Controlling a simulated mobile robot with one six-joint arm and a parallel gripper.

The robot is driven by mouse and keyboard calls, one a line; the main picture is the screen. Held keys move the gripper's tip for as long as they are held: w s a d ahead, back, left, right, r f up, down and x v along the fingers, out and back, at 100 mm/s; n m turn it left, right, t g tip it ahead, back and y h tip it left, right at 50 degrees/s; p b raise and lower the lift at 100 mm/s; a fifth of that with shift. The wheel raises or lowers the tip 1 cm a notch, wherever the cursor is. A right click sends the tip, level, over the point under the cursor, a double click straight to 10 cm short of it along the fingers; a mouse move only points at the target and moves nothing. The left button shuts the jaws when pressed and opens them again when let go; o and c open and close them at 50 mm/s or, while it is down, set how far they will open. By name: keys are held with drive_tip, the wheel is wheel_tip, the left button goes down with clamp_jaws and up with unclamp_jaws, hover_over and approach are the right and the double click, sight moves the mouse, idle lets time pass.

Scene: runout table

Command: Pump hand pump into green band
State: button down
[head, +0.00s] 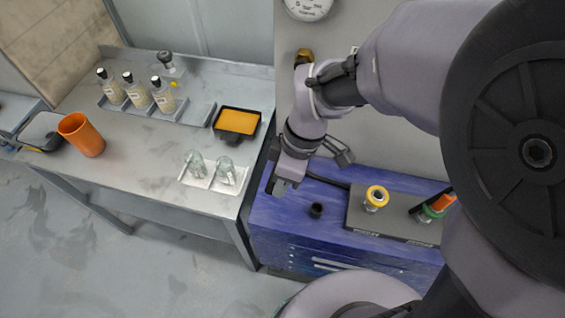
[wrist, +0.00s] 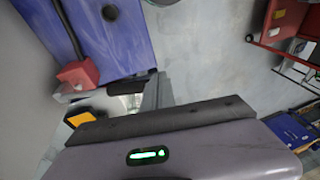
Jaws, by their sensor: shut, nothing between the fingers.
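A white round gauge (head: 308,8) is cut off by the top edge of the head view; no needle or green band can be made out. A brass fitting (head: 304,57) sits on the wall below it. I cannot clearly identify the hand pump. A red block (wrist: 77,75) at the blue cabinet's edge in the wrist view may belong to it; my arm may hide it in the head view. My gripper (head: 281,187) is shut and empty above the cabinet's left edge. Its fingers (wrist: 156,92) also show in the wrist view.
The blue cabinet (head: 278,217) bears a black knob (head: 316,210) and a dark plate with a yellow-ringed fitting (head: 376,198) and a green-ringed fitting (head: 432,211). The grey bench (head: 140,150) at left holds bottles, an orange cup (head: 82,135), a yellow-filled tray (head: 237,121) and glassware.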

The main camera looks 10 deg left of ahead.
drive_tip(key=r, duration=0.3)
drive_tip(key=shift+s+d+r+p, duration=0.25)
drive_tip(key=shift+d+p, duration=0.1)
idle(1.0)
drive_tip(key=s+d+r+m+t+b, duration=0.1)
drive_tip(key=s+d+m+t+b, duration=0.1)
drive_tip(key=d+m, duration=0.5)
drive_tip(key=s+d+r+m+t+b, duration=0.1)
drive_tip(key=d+m+t+b, duration=0.4)
drive_tip(key=m, duration=0.9)
drive_tip(key=s+d+b, duration=0.1)
drive_tip(key=d+b, duration=0.1)
drive_tip(key=d, duration=0.1)
drive_tip(key=shift+r+t, duration=0.3)
